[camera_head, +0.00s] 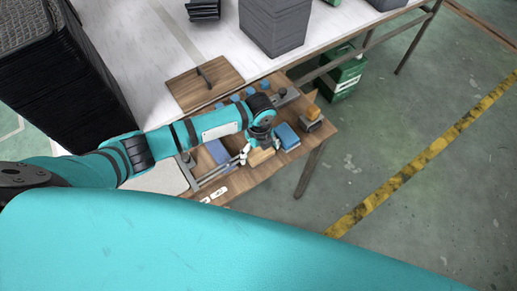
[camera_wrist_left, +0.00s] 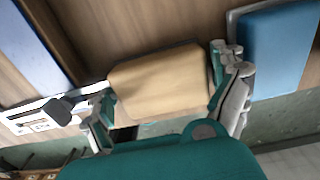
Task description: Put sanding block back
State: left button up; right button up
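A tan block, which looks like the sanding block (camera_head: 261,157), is at the front part of the wooden tray panel table (camera_head: 237,184). In the left wrist view the block (camera_wrist_left: 160,84) lies crosswise between the two fingers of my left gripper (camera_wrist_left: 165,95). One finger is against each end of it, so the gripper looks shut on the block. In the head view my left gripper (camera_head: 260,149) reaches down over the block from the left. Whether the block is lifted off the wood is hard to tell. My right gripper is not in view.
A blue block (camera_head: 286,136) lies just right of the gripper; it also shows in the wrist view (camera_wrist_left: 275,48). A blue-grey panel (camera_head: 217,151) is on the left.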

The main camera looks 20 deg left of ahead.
aim_at(259, 149)
pick_arm(q)
jog(key=shift+r, duration=0.25)
notch_tip(259, 149, up, 12)
jog(key=shift+b, duration=0.45)
jog(key=shift+d+f, duration=0.15)
jog(key=shift+f, duration=0.05)
dwell(0.3)
